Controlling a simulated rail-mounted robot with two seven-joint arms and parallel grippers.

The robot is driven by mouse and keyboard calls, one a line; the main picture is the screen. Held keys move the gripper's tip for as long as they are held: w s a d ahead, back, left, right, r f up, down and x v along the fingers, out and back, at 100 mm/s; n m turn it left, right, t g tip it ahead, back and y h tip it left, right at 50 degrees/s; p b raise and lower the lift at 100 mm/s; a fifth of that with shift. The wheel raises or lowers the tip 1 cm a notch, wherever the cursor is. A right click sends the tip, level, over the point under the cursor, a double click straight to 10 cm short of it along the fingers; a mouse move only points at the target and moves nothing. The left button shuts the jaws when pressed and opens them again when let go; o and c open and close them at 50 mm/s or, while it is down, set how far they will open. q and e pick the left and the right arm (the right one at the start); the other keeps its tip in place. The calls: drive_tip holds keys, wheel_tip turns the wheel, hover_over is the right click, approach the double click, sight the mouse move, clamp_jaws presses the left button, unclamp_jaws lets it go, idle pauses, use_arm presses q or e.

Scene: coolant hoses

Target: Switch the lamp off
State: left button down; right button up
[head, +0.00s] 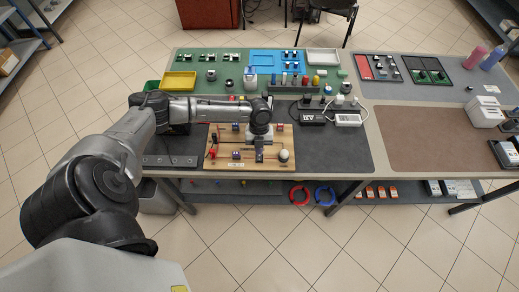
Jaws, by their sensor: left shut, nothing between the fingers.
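A wooden circuit board (224,143) lies near the front edge of the workbench, with red and dark small parts on it. A pale round lamp bulb (284,156) stands at the board's front right; I cannot tell from its look whether it is lit. My left gripper (259,157) points down over the board's right half, just left of the bulb. It is shut and empty. It hides the part of the board beneath it, and I cannot tell whether it touches anything. No switch shows clearly. My right gripper is not in view.
Behind the board stands a row of coloured bottles and holders (290,80). A black box and a white box (348,119) with cables sit to the right. A yellow tray (179,80) is at the back left. The dark mat (340,150) right of the board is clear.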

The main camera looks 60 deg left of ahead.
use_arm(q)
drive_tip(key=w+a+v, duration=0.1)
drive_tip(key=v, duration=0.9)
drive_tip(key=shift+a+b, duration=0.3)
drive_tip(key=shift+b, duration=0.1)
